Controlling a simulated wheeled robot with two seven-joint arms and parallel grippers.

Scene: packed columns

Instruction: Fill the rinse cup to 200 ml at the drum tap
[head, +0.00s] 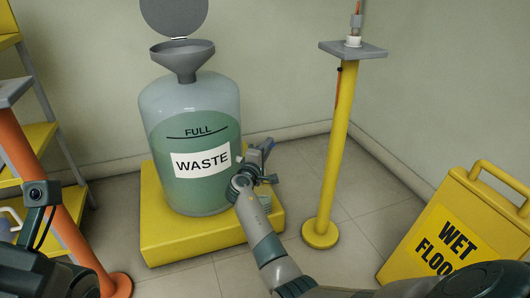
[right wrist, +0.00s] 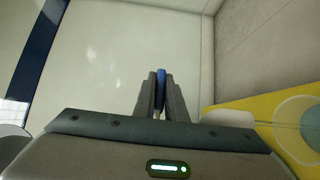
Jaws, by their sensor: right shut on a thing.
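The waste drum (head: 190,190) is translucent, holds green liquid up to near its FULL line, and has a grey funnel on top. My right gripper (head: 265,152) is at the drum's lower right side. It is shut on a slim blue piece (right wrist: 160,88), which looks like the tap's handle; the tap body is mostly hidden behind my arm. A small clear rim (head: 264,202), perhaps the rinse cup, shows below the gripper on the platform. A pale round see-through shape (right wrist: 300,135) shows at right in the right wrist view. Its level cannot be read. My left arm is at lower left, its fingertips not distinguishable.
The drum stands on a yellow platform (head: 170,245). A yellow post (head: 337,150) with a grey top stands to the right. A yellow wet floor sign (head: 455,225) is at far right. An orange post (head: 50,190) and yellow shelves (head: 40,137) are at left.

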